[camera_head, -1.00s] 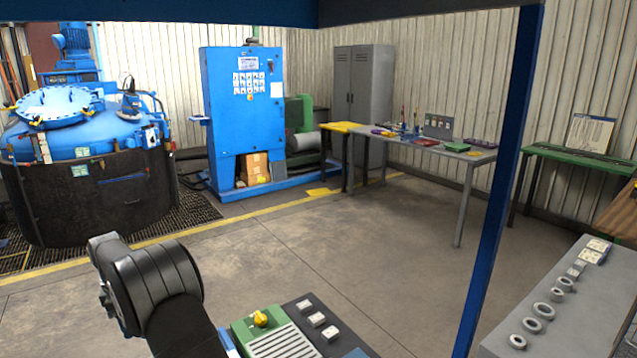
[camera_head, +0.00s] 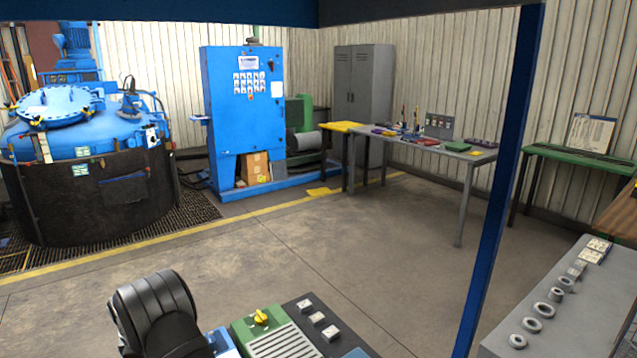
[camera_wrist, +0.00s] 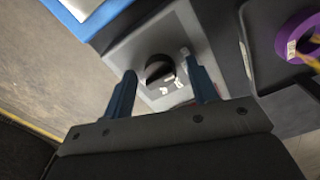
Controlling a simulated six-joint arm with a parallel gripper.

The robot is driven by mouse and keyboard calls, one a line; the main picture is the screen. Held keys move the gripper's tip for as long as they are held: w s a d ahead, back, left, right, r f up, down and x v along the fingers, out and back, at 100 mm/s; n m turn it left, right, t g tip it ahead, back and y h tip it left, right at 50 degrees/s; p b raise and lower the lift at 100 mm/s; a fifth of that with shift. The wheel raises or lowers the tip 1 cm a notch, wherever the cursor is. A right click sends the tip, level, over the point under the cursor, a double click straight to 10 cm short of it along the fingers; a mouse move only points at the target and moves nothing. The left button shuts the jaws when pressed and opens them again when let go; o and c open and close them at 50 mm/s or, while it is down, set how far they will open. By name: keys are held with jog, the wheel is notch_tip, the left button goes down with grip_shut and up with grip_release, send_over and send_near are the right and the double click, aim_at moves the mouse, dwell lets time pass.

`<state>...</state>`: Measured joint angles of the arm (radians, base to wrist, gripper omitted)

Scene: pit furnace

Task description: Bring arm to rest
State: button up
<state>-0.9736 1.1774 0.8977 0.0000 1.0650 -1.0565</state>
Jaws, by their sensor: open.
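My gripper (camera_wrist: 160,70) shows in the wrist view with its two blue fingers spread apart and nothing held between them. Beyond the fingers is a grey plate (camera_wrist: 128,58) with a dark round opening or knob in it; I cannot tell which. In the head view only a dark rounded joint of my arm shows at the lower left; the gripper itself is out of that view.
A panel with a green block and yellow knob (camera_head: 261,317) lies beside my arm. A grey bench (camera_head: 560,318) with several rings stands at right. A purple ring (camera_wrist: 292,35) shows in the wrist view. The blue furnace (camera_head: 75,135) stands at back left. The floor between is clear.

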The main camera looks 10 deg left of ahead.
jog(key=m, duration=1.2)
jog(key=shift+s, duration=0.1)
jog(key=shift+m, duration=2.2)
